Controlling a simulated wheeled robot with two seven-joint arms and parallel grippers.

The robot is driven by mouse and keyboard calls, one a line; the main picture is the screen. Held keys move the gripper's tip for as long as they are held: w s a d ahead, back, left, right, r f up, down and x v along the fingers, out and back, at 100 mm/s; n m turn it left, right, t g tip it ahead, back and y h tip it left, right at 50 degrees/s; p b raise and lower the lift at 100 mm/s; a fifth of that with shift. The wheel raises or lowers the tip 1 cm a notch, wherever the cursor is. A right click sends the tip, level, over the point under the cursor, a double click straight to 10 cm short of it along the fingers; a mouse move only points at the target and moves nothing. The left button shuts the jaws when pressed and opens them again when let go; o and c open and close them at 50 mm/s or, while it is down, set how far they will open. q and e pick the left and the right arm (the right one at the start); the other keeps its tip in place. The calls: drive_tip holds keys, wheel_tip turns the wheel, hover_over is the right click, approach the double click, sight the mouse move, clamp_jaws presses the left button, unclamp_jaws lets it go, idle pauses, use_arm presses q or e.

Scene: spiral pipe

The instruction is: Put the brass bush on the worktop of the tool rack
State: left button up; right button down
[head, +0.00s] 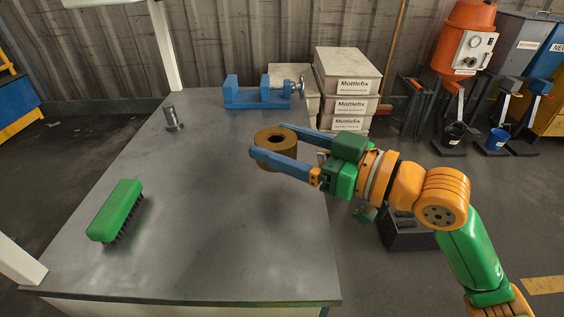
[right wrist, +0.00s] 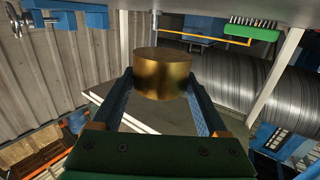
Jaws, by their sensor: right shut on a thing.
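The brass bush (head: 275,152) is a short, thick ring with a hole through it. My right gripper (head: 268,140) is shut on it, one blue finger on each side. The bush is held with its hole facing up, over the right part of the grey worktop (head: 215,225). In the right wrist view the bush (right wrist: 162,76) sits between the fingertips, apart from the worktop (right wrist: 200,12), which shows along the top edge. My left gripper is not in view.
A green brush (head: 116,210) lies at the worktop's left. A small metal part (head: 172,122) stands further back, and a blue vise (head: 255,95) is at the far edge. Stacked Mottlefix boxes (head: 347,85) stand behind. The worktop's middle and front are clear.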

sight(284, 180)
drive_tip(key=f, duration=0.1)
drive_tip(key=w+f, duration=0.1)
drive_tip(key=f, duration=0.1)
drive_tip(key=w+f+b, duration=0.1)
drive_tip(key=shift+f, duration=0.3)
drive_tip(key=shift+s+d+f, duration=0.1)
drive_tip(key=shift+f, duration=0.3)
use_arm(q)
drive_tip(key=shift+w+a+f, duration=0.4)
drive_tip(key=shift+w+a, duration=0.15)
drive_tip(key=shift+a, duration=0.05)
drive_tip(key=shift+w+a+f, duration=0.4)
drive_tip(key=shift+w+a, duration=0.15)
